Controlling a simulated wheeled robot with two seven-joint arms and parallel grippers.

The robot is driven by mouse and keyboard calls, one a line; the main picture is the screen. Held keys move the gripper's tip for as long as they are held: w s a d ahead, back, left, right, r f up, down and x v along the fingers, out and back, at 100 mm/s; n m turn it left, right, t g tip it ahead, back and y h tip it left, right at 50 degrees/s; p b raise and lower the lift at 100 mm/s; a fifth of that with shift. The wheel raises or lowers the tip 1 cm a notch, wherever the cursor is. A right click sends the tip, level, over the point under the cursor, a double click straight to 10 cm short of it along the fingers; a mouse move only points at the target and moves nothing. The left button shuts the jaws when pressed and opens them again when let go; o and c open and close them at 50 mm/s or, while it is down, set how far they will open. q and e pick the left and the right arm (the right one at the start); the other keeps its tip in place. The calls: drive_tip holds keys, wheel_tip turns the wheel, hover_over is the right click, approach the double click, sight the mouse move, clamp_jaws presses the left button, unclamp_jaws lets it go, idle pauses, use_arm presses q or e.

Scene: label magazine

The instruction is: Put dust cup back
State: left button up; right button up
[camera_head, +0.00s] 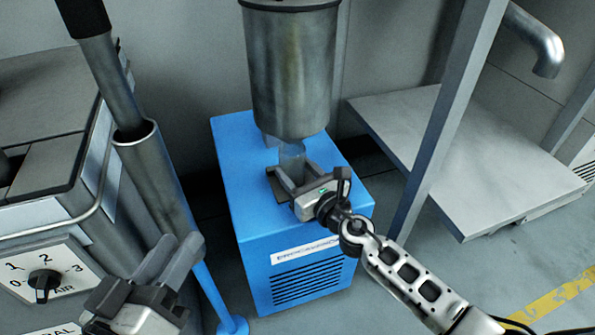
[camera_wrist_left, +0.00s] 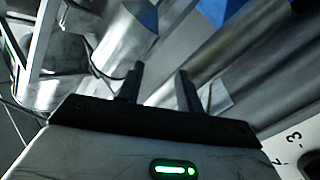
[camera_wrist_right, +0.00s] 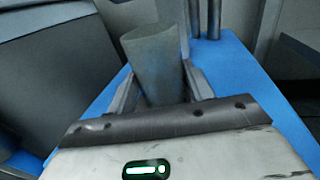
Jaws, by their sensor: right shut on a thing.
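The dust cup (camera_head: 291,157) is a small translucent grey cup just under the large steel cylinder (camera_head: 290,75). My right gripper (camera_head: 293,180) is shut on it, with one finger on each side. In the right wrist view the cup (camera_wrist_right: 157,62) stands up between the fingers (camera_wrist_right: 160,88), slightly tilted in the picture. Its top end is close to the cylinder's underside; I cannot tell whether they touch. My left gripper (camera_head: 172,262) is open and empty at the lower left, and its spread fingers show in the left wrist view (camera_wrist_left: 158,88).
A blue cabinet (camera_head: 255,220) stands below the cup. A steel pipe (camera_head: 155,180) rises beside my left gripper, near a panel with a dial (camera_head: 43,284). A grey post (camera_head: 445,120) and a low platform (camera_head: 450,165) are on the right.

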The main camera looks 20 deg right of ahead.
sight(299, 174)
drive_tip(key=o, duration=1)
use_arm(q)
drive_tip(key=shift+w+r, duration=0.25)
drive_tip(key=shift+r, duration=0.15)
use_arm(e)
drive_tip(key=shift+r, duration=0.1)
drive_tip(key=shift+v, duration=1.1)
drive_tip(key=v, duration=0.3)
drive_tip(key=shift+s+d, duration=0.15)
drive_tip(key=shift+s, duration=0.25)
use_arm(q)
drive_tip(key=shift+w+a+r+m+t+h+b, duration=0.15)
drive_tip(key=shift+w+r+m+t+b, duration=0.15)
drive_tip(key=shift+r+m+t+b, duration=0.15)
drive_tip(key=shift+w+a+r+m+t+h+b, duration=0.15)
drive_tip(key=shift+w+r+m+t+b, duration=0.15)
drive_tip(key=shift+r+m, duration=0.25)
use_arm(e)
drive_tip(key=v, duration=0.6)
